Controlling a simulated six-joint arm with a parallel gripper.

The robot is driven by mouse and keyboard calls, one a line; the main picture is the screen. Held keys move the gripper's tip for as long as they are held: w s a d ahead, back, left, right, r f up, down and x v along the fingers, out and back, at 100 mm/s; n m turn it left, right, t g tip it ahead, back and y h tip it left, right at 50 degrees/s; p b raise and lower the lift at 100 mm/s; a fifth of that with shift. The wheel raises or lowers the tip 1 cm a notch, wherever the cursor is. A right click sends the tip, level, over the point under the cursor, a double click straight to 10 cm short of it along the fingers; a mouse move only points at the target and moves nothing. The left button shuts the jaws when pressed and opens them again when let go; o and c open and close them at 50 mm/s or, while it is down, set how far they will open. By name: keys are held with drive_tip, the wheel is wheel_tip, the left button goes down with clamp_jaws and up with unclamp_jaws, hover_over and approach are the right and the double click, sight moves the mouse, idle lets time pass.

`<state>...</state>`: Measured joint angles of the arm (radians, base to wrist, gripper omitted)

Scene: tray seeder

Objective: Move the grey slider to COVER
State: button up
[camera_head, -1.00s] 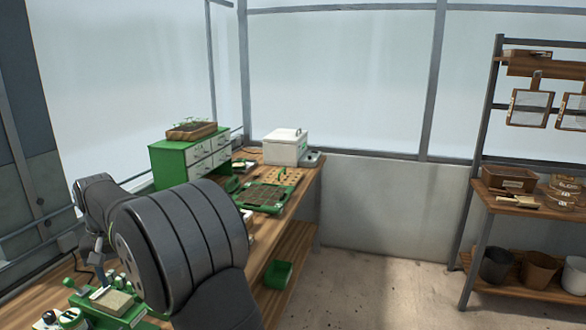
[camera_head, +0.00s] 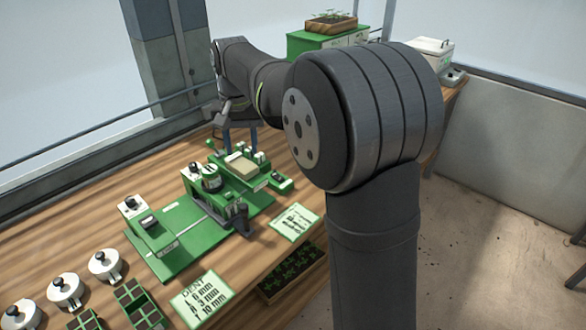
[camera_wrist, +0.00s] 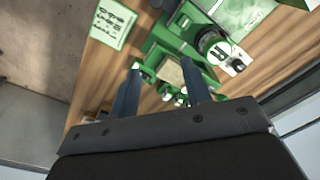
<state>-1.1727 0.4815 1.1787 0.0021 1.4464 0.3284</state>
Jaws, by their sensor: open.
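The green tray seeder (camera_head: 172,262) stands on the wooden bench in the head view, with dials, small knobs and a tan block (camera_head: 240,167) at its far end. I cannot make out a grey slider or a COVER label for certain. A dark grey upright part (camera_head: 241,220) stands at the seeder's near right edge.
Several white lidded pots (camera_head: 66,290) and green seed cells (camera_head: 136,304) stand at the near left. A card (camera_head: 203,295) reads DENT with depths in mm; another card (camera_head: 294,222) lies to the right. A green drawer cabinet (camera_head: 303,43) stands behind my arm. Bare bench (camera_head: 70,220) lies at left.

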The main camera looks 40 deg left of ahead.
sight(244, 205)
drive_tip(key=s+d+r, duration=0.2)
drive_tip(key=s+d, duration=0.1)
drive_tip(key=s, duration=0.1)
drive_tip(key=shift+m, duration=0.3)
wheel_tip(244, 205, down, 17)
drive_tip(key=shift+r, duration=0.1)
clamp_jaws()
